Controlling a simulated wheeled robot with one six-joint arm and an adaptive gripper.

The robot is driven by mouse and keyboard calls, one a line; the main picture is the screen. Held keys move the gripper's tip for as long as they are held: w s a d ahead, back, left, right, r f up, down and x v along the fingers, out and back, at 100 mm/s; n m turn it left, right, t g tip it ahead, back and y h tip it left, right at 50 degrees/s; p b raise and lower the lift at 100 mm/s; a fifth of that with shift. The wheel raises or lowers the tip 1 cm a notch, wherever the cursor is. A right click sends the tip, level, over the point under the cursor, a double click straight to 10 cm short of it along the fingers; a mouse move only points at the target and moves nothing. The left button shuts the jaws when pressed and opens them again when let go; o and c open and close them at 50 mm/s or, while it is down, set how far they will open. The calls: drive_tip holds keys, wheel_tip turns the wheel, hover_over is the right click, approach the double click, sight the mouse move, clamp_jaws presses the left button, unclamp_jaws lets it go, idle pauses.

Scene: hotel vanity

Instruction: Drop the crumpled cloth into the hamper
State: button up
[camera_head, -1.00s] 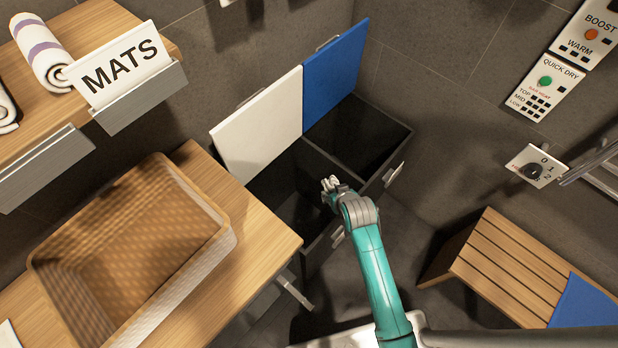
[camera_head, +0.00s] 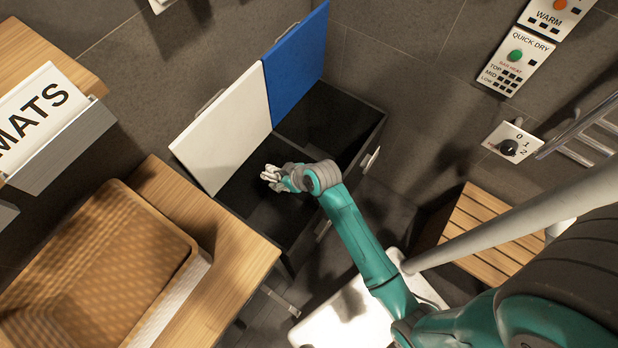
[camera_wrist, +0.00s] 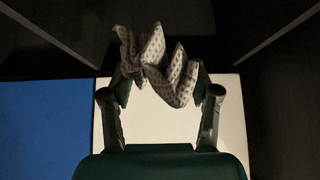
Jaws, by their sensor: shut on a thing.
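The crumpled cloth (camera_wrist: 160,68) is grey-white with a dotted pattern, bunched between my fingertips in the wrist view. My gripper (camera_wrist: 162,95) is shut on it, and it also shows in the head view (camera_head: 274,178), with the cloth hard to make out there. The dark hamper (camera_head: 335,118) has two compartments, one with a raised white lid (camera_head: 222,128) and one with a raised blue lid (camera_head: 297,62). My gripper appears over the white-lidded compartment, in front of that lid. The compartment floor is dark and partly hidden by my arm.
A wooden counter (camera_head: 240,262) with a woven basket (camera_head: 170,228) stands left of the hamper. A slatted wooden bench (camera_head: 478,228) is at right. Wall controls (camera_head: 512,145) and a rail (camera_head: 590,140) are at upper right.

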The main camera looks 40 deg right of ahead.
drive_tip(key=shift+f, duration=1.7)
drive_tip(key=o, duration=1.1)
drive_tip(key=v, duration=1.2)
drive_tip(key=shift+f, duration=0.1)
